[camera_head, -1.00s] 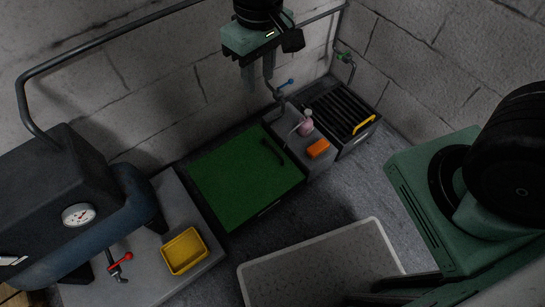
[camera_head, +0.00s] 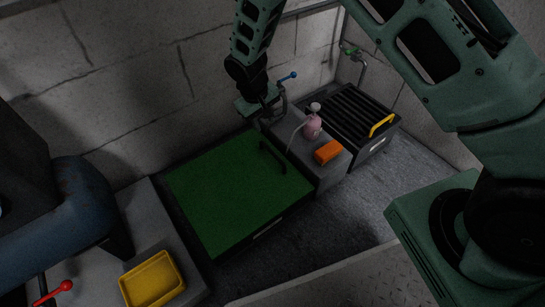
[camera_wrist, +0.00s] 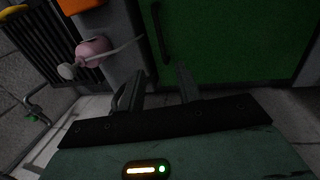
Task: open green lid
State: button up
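The green lid (camera_head: 238,195) is shut flat on its box, with a black bar handle (camera_head: 272,157) near its right side. In the wrist view the green lid (camera_wrist: 230,40) fills the upper right, and its handle (camera_wrist: 160,32) lies ahead of the fingers. My gripper (camera_wrist: 163,84) is open and empty, with a gap between its two fingers. In the head view my gripper (camera_head: 262,112) is by the wall at the lid's back right corner, apart from the handle; its fingertips are hard to make out there.
Right of the lid, a grey counter holds a pink bottle (camera_head: 312,127) and an orange block (camera_head: 328,152). A black slatted crate (camera_head: 350,108) with a yellow handle stands beyond. A yellow tray (camera_head: 152,281) is at lower left. The wall is close behind my gripper.

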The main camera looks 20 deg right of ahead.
aim_at(273, 153)
jog(key=d+f+b, duration=0.1)
jog(key=f+b, duration=0.1)
jog(key=f, duration=0.3)
jog(key=d+f+b, duration=0.1)
jog(key=f+b, duration=0.2)
jog(key=f, duration=0.3)
jog(key=w+d+f+b, duration=0.1)
jog(key=f+b, duration=0.2)
jog(key=f, duration=0.2)
jog(key=shift+d+f, duration=0.1)
jog(key=shift+f, duration=0.3)
grip_shut()
